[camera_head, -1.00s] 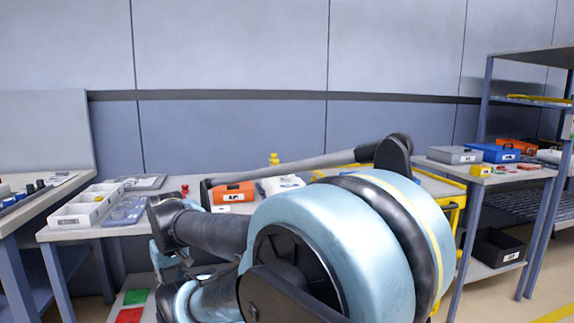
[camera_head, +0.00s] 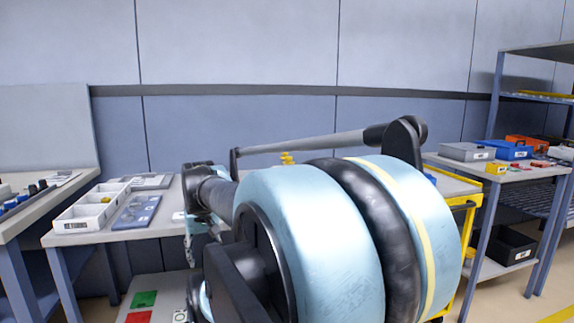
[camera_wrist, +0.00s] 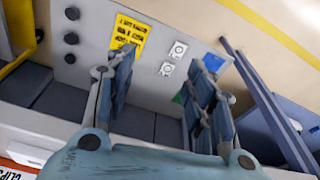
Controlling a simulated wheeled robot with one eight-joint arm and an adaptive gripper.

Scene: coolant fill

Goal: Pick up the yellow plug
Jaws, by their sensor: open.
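I cannot pick out the yellow plug with certainty. A small yellow object (camera_head: 287,158) shows above my arm in the head view, its lower part hidden by my arm. Another small yellow object (camera_head: 496,168) sits on the right bench. My gripper (camera_wrist: 158,85) is open and empty in the wrist view, its two fingers apart. Beyond them is a grey panel (camera_wrist: 92,62) with a yellow label (camera_wrist: 129,32), black knobs and white sockets. No plug shows between the fingers.
A white divided tray (camera_head: 92,208) and a blue tray (camera_head: 136,211) lie on the left of the middle bench (camera_head: 90,238). An orange box marked CLIPS (camera_wrist: 20,168) is at the wrist view's lower left. Grey, blue and orange cases stand on the right bench.

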